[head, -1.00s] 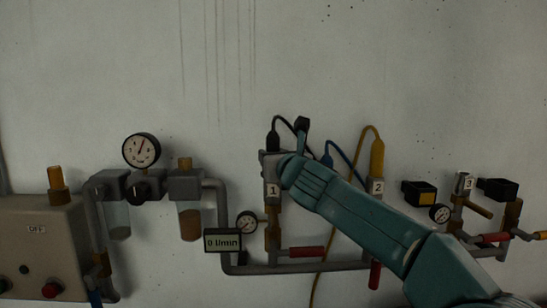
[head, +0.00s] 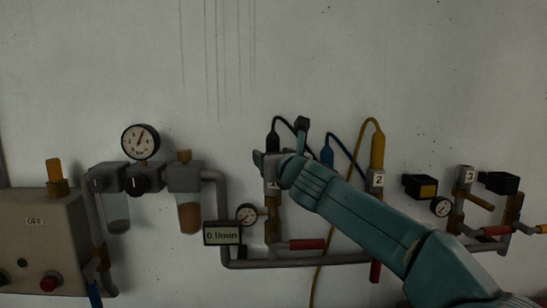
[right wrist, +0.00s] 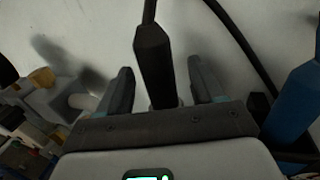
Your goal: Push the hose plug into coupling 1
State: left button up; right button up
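The black hose plug (head: 273,142) stands upright at coupling 1 (head: 272,202), the grey fitting whose number label is partly covered by my right gripper. My right gripper (head: 268,160) is at the plug's lower part, at the top of the coupling. In the right wrist view the black plug (right wrist: 153,62) stands between the two fingers of my right gripper (right wrist: 163,88), with a gap on each side, so the gripper is open around it. The plug's lower end is hidden by the gripper, so how deep it sits cannot be told. My left gripper is not in view.
A blue plug (head: 327,151) with its hose is close on the right, behind my right arm. A yellow plug (head: 377,152) stands at coupling 2 (head: 376,180). A red-handled valve (head: 307,244) and a flow display (head: 222,233) are below. The wall above is clear.

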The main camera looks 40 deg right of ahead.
jog(key=shift+s+a, duration=0.15)
jog(key=shift+s, duration=0.1)
jog(key=b+v, duration=0.3)
jog(key=v, duration=1.2)
jog(key=shift+s, duration=0.35)
jog(key=shift+a, duration=0.1)
